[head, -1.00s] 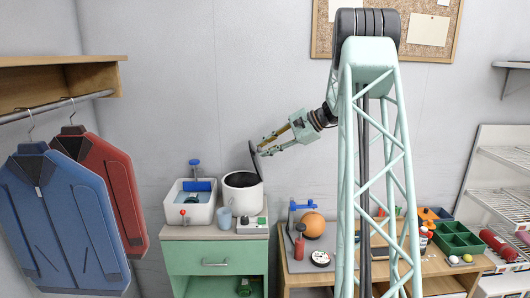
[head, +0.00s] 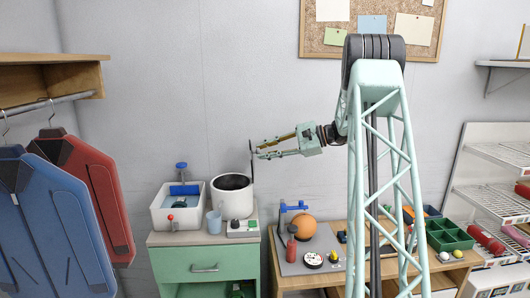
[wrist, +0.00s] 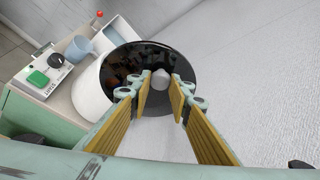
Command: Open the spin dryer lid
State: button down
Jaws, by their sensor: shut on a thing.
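The spin dryer (head: 233,204) is a white drum on the cabinet top, its dark round mouth uncovered. Its dark disc lid (head: 251,172) stands about upright at the drum's right rim, seen nearly edge-on. In the wrist view the lid (wrist: 125,66) is a glossy black disc with a grey knob (wrist: 160,78). My gripper (head: 260,151) reaches in from the right at the lid's upper part. In the wrist view its yellow-padded fingers (wrist: 161,97) lie either side of the knob and are shut on it. The hinge is not clearly visible.
A white washtub (head: 160,219) stands left of the dryer, with a blue-grey cup (head: 214,223) in front. A control box (head: 242,228) is at the dryer's front right. The cluttered workbench (head: 335,284) lies to the right. The wall is behind.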

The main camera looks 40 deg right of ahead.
jog(key=c, duration=2.4)
grip_release()
jog(key=shift+s+d, duration=0.1)
jog(key=v, duration=1.1)
jog(key=shift+s+d+r, duration=0.15)
jog(key=shift+s+d, duration=0.05)
jog(key=shift+s, duration=0.05)
